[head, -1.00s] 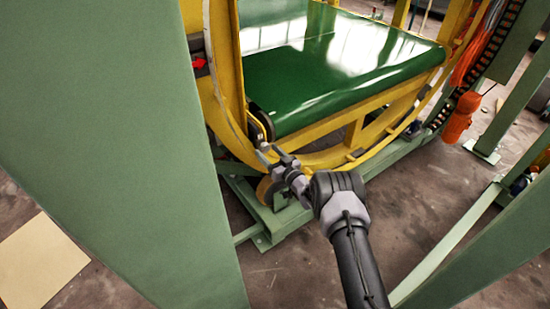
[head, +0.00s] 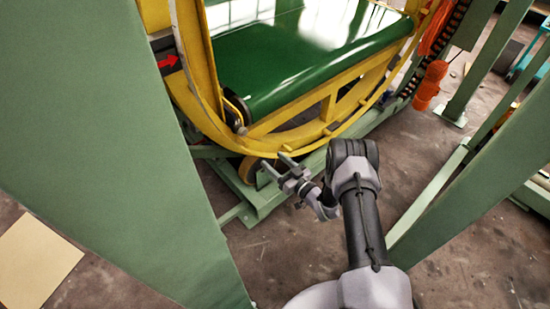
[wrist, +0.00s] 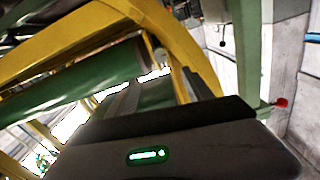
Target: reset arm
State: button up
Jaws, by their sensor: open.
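My gripper (head: 273,164) is open and empty in the head view. Its two fingers point up and left toward the yellow ring frame (head: 205,105) of the inverter, apart from it as far as I can tell. The green conveyor belt (head: 300,60) lies inside the ring, behind my gripper. In the wrist view, my gripper's dark body fills the bottom and its fingers (wrist: 163,88) point at the yellow frame (wrist: 160,25) and a green roller (wrist: 75,82).
A wide green post (head: 90,130) stands close on the left. Green beams (head: 490,170) stand on the right. An orange device (head: 430,82) hangs beside the ring. A pale flat panel (head: 35,262) lies on the floor at lower left. Bare floor lies between the posts.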

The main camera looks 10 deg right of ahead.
jog(key=w+d+r+m+h, duration=0.1)
jog(key=w+d+r+h, duration=0.25)
jog(key=r, duration=0.45)
jog(key=w+d+r+m+h, duration=0.2)
jog(key=w+r, duration=0.3)
jog(key=r, duration=0.2)
jog(key=s+d+r+m+g+h, duration=0.15)
jog(key=s+r, duration=0.25)
jog(key=r, duration=0.5)
jog(key=s+d+r+m+g+h, duration=0.1)
jog(key=s+d+r+m+h, duration=0.3)
jog(key=r, duration=0.6)
jog(key=s+a+r+g, duration=0.2)
jog(key=s+r, duration=0.1)
jog(key=s, duration=0.5)
jog(key=s+a+r+g, duration=0.1)
jog(key=s+r, duration=0.1)
jog(key=s, duration=0.7)
jog(key=s+a+g+y, duration=0.1)
jog(key=s+a+g, duration=0.1)
jog(key=s, duration=0.8)
jog(key=s+a+f+m+g+y, duration=0.1)
jog(key=s+a, duration=0.3)
jog(key=s, duration=0.6)
jog(key=shift+s+a+f+g+y, duration=0.25)
jog(key=shift+a+g+y, duration=0.1)
jog(key=shift+y, duration=0.15)
